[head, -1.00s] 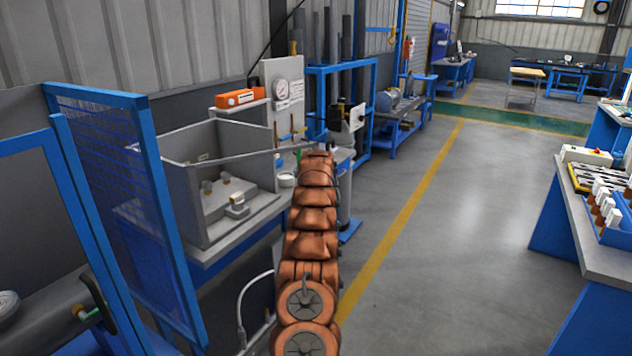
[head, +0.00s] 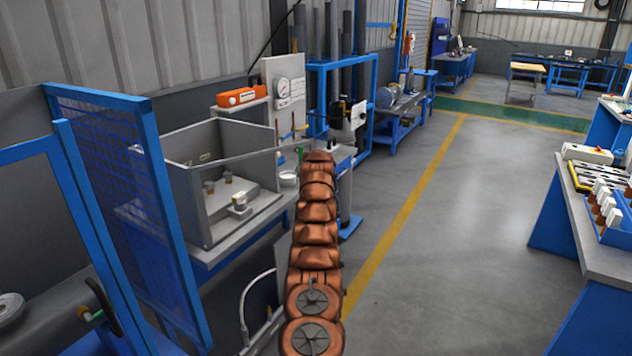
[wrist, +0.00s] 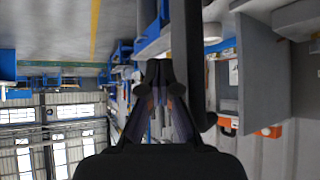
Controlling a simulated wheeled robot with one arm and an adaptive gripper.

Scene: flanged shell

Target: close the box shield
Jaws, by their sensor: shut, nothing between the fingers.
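The box (head: 182,205) is a grey open-fronted case on a blue bench at the left of the head view, with small fittings inside. A thin grey bar or panel edge (head: 245,156), which looks like its shield seen edge-on, stretches from the box rightward to the end of my arm. In the wrist view my gripper (wrist: 158,72) is shut and empty. A dark bar (wrist: 186,45) runs close beside its fingers, and a grey panel (wrist: 265,75) stands to the right of it. I cannot tell whether the fingers touch the bar. My arm hides the gripper in the head view.
A blue mesh guard (head: 105,150) stands close at the left. A gauge panel (head: 283,75) and an orange device (head: 241,97) are behind the box. A workbench (head: 590,215) is at the right. The grey floor (head: 450,250) between is clear.

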